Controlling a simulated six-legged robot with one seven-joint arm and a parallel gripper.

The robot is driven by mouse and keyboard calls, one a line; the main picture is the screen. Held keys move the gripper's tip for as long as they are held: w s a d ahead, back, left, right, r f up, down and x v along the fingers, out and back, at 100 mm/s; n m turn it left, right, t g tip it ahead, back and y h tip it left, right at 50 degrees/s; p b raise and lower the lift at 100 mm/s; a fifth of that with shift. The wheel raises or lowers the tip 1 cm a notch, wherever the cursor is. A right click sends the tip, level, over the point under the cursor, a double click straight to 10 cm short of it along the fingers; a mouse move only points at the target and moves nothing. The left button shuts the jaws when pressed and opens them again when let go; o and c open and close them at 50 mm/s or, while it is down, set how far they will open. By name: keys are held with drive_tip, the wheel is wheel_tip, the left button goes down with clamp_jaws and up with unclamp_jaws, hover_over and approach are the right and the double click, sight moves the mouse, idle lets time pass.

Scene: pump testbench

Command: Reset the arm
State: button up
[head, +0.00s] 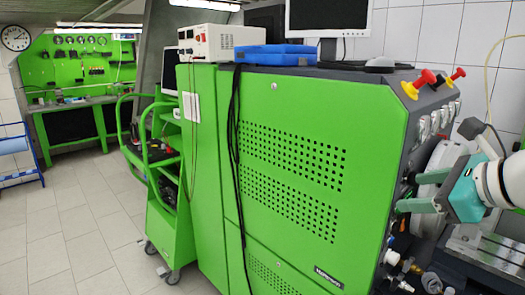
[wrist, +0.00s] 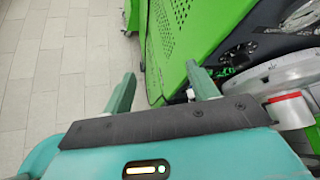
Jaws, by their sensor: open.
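My gripper (head: 424,182) is at the right of the head view, with its teal fingers pointing left towards the front edge of the green test bench (head: 290,150). In the wrist view my gripper (wrist: 165,88) shows its two green fingers spread apart. Nothing is between them, only floor and the side of the bench behind. My white arm comes in from the right edge of the head view.
Red and yellow knobs (head: 424,80) sit on the bench's upper right corner. A round grey part (wrist: 285,72) is close to the right finger. A green cart (head: 165,190) stands left of the bench. Tiled floor (head: 60,230) at the left is clear.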

drive_tip(key=s+a+f+n+g+h, duration=0.2)
drive_tip(key=s+a+f+n, duration=0.2)
drive_tip(key=a+f+n, duration=0.4)
drive_tip(key=s+a+f+n+g+h, duration=0.2)
drive_tip(key=s+a+f+n, duration=0.3)
drive_tip(key=f+n, duration=0.8)
drive_tip(key=a+n+g, duration=0.1)
drive_tip(key=a+n, duration=0.1)
drive_tip(key=n, duration=0.3)
drive_tip(key=shift+a+f+n, duration=0.4)
